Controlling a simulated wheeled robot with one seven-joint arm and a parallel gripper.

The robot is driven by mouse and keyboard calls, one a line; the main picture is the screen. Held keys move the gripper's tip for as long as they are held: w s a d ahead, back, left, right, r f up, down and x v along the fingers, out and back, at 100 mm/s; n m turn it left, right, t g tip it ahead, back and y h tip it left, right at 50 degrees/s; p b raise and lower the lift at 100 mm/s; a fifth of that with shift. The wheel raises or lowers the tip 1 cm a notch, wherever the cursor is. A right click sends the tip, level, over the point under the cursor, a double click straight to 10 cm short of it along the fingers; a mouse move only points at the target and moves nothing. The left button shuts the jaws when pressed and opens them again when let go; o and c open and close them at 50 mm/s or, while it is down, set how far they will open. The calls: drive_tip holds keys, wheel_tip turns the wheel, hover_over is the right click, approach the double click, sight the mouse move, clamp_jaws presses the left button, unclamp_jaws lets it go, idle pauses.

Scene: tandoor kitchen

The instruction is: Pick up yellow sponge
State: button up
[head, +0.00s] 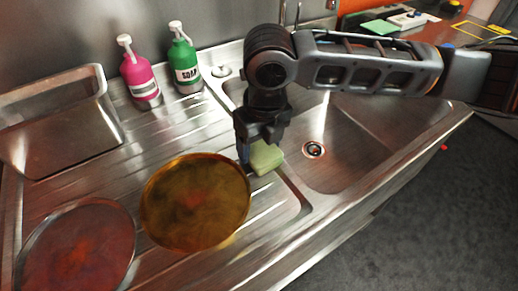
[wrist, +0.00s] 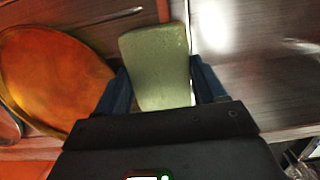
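The yellow sponge (head: 266,157), a pale yellow-green block, is at the end of my gripper (head: 250,150), over the edge between the drainboard and the sink basin. In the wrist view the sponge (wrist: 158,65) lies between the two dark blue fingers of my gripper (wrist: 162,85). Both fingers press against its sides, so the gripper is shut on it. Its lower end is hidden by the gripper body. The height of the sponge above the steel cannot be told exactly.
A brass-coloured round plate (head: 195,203) and a reddish one (head: 78,250) lie on the ribbed drainboard (head: 75,180). A pink bottle (head: 140,75) and a green soap bottle (head: 184,62) stand at the back. The sink basin (head: 345,150) is empty.

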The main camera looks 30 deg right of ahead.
sight(258, 145)
drive_tip(key=c, duration=0.4)
drive_tip(key=shift+r, duration=0.1)
drive_tip(key=shift+c, duration=0.3)
drive_tip(key=shift+r, duration=0.5)
wheel_tip(258, 145, up, 3)
drive_tip(key=shift+f+b, duration=0.2)
drive_tip(key=shift+b, duration=0.15)
drive_tip(key=s+d+r+b, duration=0.1)
drive_tip(key=s+d+r, duration=0.5)
drive_tip(key=d, duration=0.4)
drive_tip(key=shift+r+b, duration=0.3)
drive_tip(key=shift+r, duration=0.35)
drive_tip(key=o, duration=0.6)
drive_tip(key=shift+c, duration=0.2)
drive_tip(key=c, duration=0.4)
drive_tip(key=shift+w, duration=0.1)
